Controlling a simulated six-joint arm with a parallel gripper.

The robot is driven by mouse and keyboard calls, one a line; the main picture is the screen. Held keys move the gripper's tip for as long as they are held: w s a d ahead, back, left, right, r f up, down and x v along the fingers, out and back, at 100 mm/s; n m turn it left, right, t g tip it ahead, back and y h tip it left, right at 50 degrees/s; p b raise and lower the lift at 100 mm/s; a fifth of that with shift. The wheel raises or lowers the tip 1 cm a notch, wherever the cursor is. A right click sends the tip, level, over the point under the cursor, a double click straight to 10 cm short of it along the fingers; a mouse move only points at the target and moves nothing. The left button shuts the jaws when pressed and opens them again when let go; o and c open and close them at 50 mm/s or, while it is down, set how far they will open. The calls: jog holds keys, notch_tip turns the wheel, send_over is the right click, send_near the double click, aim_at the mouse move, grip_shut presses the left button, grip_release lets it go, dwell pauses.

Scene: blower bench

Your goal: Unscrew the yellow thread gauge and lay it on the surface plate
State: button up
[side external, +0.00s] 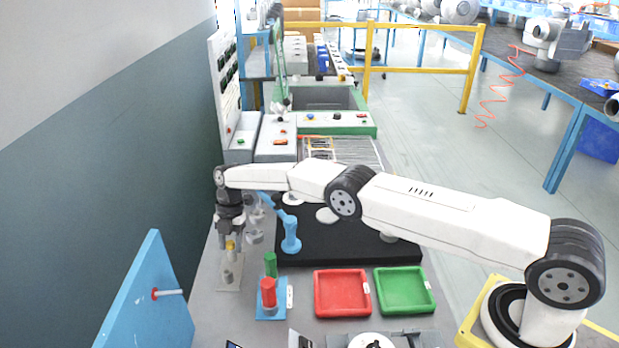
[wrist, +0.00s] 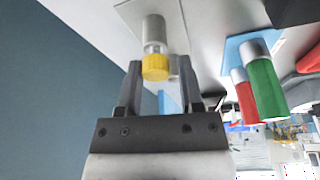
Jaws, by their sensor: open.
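The yellow thread gauge (side external: 230,246) is a short yellow cap-like piece on top of an upright grey cylinder (side external: 227,275), which stands on a light base plate. In the wrist view the yellow gauge (wrist: 155,67) shows at the end of the grey cylinder (wrist: 153,30). My gripper (side external: 230,243) points down over it. In the wrist view my gripper (wrist: 161,75) is open, with a finger on each side of the gauge and visible gaps. A dark flat slab (side external: 345,245), which looks like the surface plate, lies to the right under my arm.
A blue holder (side external: 272,312) with a red and a green cylinder stands front right of the gauge. A red tray (side external: 342,313) and a green tray (side external: 404,311) lie farther right. A blue stand (side external: 290,235) is on the slab's left part. A blue panel (side external: 150,295) rises front left.

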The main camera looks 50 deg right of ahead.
jog(key=m+t, duration=0.1)
jog(key=m, duration=0.2)
jog(key=m+t, duration=0.1)
jog(key=m, duration=0.3)
jog(key=shift+y, duration=0.3)
jog(key=m+t, duration=0.1)
jog(key=m, duration=0.3)
jog(key=shift+w, duration=0.1)
jog(key=m+t, duration=0.1)
jog(key=m, duration=0.2)
jog(key=shift+h, duration=0.4)
jog(key=shift+m+t+h, duration=0.25)
jog(key=shift+m+h, duration=0.05)
jog(key=shift+m, duration=1.2)
jog(key=shift+m+t+h, duration=0.25)
jog(key=shift+m+h, duration=0.05)
jog(key=shift+m, duration=1.2)
jog(key=shift+w+m+h, duration=0.1)
jog(key=shift+m+h, duration=0.7)
jog(key=shift+m, duration=1.7)
